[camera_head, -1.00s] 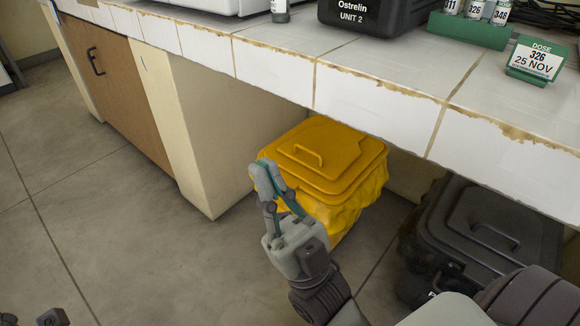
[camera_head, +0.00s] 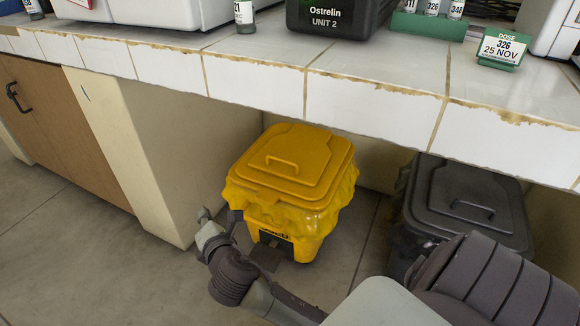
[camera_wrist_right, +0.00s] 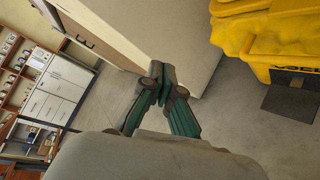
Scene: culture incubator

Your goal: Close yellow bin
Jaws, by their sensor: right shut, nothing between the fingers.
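The yellow bin (camera_head: 312,222) stands on the floor under the counter. Its lid (camera_head: 318,160) with a raised handle lies flat on top, and a yellow liner bunches out below the rim. A dark pedal (camera_head: 265,257) sticks out at its front base. My right gripper (camera_head: 204,216) is to the left of the bin, apart from it, and partly hidden by its own wrist. In the right wrist view the gripper (camera_wrist_right: 161,76) is shut and empty, with the bin (camera_wrist_right: 280,45) and pedal (camera_wrist_right: 292,103) to its right. My left gripper is out of view.
A dark grey bin (camera_head: 465,200) stands right of the yellow one, partly behind my right arm. The tiled counter (camera_head: 260,85) overhangs both. A cream side panel (camera_head: 150,150) bounds the left side. The floor (camera_head: 90,265) at front left is clear.

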